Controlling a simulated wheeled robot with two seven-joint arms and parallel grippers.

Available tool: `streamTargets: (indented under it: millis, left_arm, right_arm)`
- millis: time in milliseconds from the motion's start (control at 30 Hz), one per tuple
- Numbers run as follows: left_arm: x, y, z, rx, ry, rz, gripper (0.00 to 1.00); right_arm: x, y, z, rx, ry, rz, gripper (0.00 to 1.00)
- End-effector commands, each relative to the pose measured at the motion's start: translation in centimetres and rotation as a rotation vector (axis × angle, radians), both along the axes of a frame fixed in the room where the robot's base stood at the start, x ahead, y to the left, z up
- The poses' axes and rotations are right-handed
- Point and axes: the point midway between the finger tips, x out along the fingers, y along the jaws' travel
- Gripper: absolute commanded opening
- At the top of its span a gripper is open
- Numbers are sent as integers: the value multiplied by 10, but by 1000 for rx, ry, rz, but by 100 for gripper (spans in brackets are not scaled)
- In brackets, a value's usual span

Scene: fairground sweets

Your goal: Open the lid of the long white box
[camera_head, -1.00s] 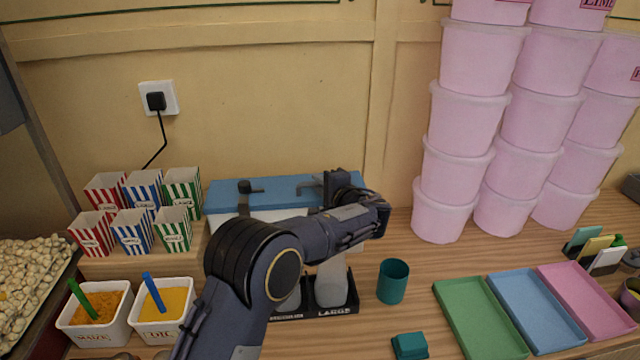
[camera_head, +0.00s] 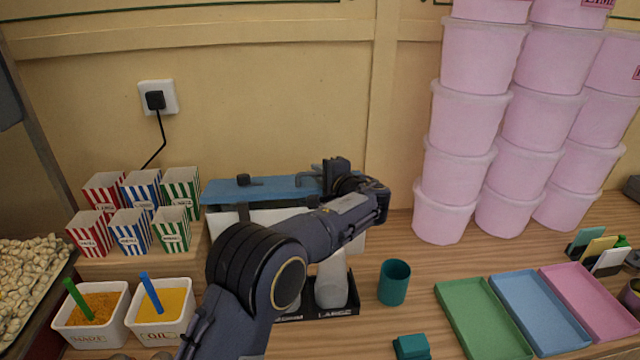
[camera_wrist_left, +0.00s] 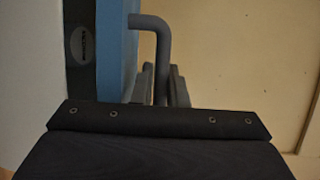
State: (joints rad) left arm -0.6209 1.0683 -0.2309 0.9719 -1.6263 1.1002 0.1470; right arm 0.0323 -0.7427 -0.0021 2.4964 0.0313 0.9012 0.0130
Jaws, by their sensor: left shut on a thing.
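The long white box (camera_head: 226,224) stands against the back wall, partly hidden behind my left arm. Its blue lid (camera_head: 284,187) is raised a little along the front, with a dark gap between lid and box at the left. A dark round knob sits on top of the lid. My left gripper (camera_head: 324,173) is at the lid's right end, shut on the bent grey handle (camera_wrist_left: 153,22). The lid's blue edge (camera_wrist_left: 115,55) shows beside the handle in the left wrist view. The fingertips are partly hidden there. My right gripper is not in view.
Striped cups (camera_head: 135,210) stand left of the box. Two tubs of powder (camera_head: 162,312) are in front of them. A bottle stands in a black rack (camera_head: 345,308), near a teal cup (camera_head: 394,282). Pink tubs (camera_head: 462,140) are stacked right. Coloured trays (camera_head: 480,318) lie front right.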

Motion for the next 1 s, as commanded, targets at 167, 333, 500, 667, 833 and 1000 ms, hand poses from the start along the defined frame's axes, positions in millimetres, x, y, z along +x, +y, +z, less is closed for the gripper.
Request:
streamTargets:
  millis: [167, 333, 500, 667, 833, 1000]
  left_arm:
    - [10, 2, 19, 0, -5, 1, 0]
    - [20, 4, 31, -22, 90, 2, 0]
    - [27, 5, 32, -37, 172, 1, 0]
    - [31, 6, 33, -45, 219, 1, 0]
    - [33, 6, 32, -48, 239, 0, 0]
    - [33, 6, 31, -48, 241, 0, 0]
  right_arm:
    - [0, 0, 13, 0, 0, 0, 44]
    - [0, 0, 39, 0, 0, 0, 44]
    - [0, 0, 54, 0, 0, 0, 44]
    - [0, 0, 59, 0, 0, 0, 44]
    - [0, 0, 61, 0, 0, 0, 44]
    - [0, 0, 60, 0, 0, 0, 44]
